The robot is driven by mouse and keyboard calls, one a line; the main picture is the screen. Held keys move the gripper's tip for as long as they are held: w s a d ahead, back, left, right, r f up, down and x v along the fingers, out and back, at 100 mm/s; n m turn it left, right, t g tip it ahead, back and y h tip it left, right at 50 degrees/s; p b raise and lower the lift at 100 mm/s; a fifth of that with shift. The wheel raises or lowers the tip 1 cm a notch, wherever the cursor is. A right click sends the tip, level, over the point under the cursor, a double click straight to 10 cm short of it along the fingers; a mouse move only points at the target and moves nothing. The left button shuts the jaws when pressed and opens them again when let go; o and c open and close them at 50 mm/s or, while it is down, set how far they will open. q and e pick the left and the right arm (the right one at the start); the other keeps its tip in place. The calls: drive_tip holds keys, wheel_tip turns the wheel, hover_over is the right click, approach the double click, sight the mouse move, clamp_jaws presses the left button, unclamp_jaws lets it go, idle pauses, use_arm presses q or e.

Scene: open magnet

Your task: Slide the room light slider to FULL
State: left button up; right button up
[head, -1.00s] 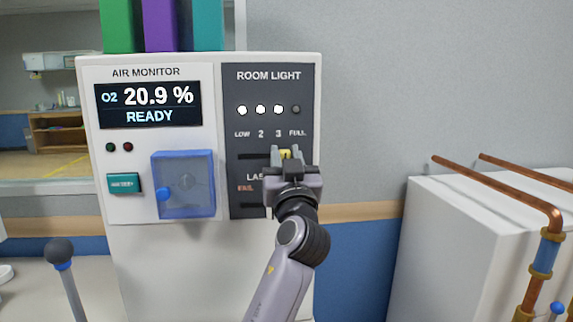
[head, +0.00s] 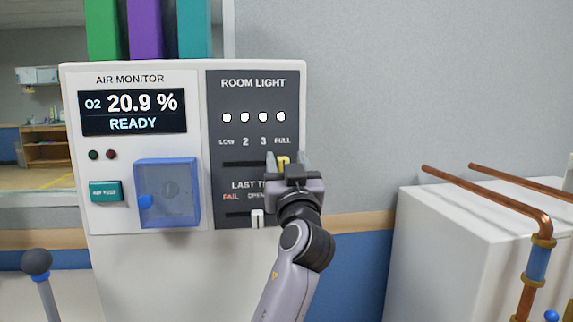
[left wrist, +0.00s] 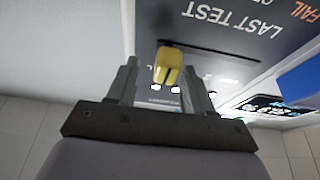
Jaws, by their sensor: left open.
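The room light panel (head: 235,112) is dark grey, with several indicator dots above the marks LOW, 2, 3 and FULL. All the dots (head: 263,117) are lit white. The yellow slider knob (head: 284,161) is at the right end of its slot (head: 240,164), below FULL. My left gripper (head: 286,160) is open, with a finger on either side of the knob. In the left wrist view the yellow knob (left wrist: 167,65) stands between the spread fingers (left wrist: 160,85), with a gap visible on each side. My right gripper is not in view.
A LAST TEST slot with a white knob (head: 257,218) lies just below. A blue clear cover (head: 167,193) and a teal button (head: 106,191) are to the left. Copper pipes (head: 500,197) run over a white cabinet (head: 440,240) at right.

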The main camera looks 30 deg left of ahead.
use_arm(q)
drive_tip(key=b+v, duration=0.2)
drive_tip(key=v, duration=0.5)
drive_tip(key=shift+d, duration=0.1)
idle(0.4)
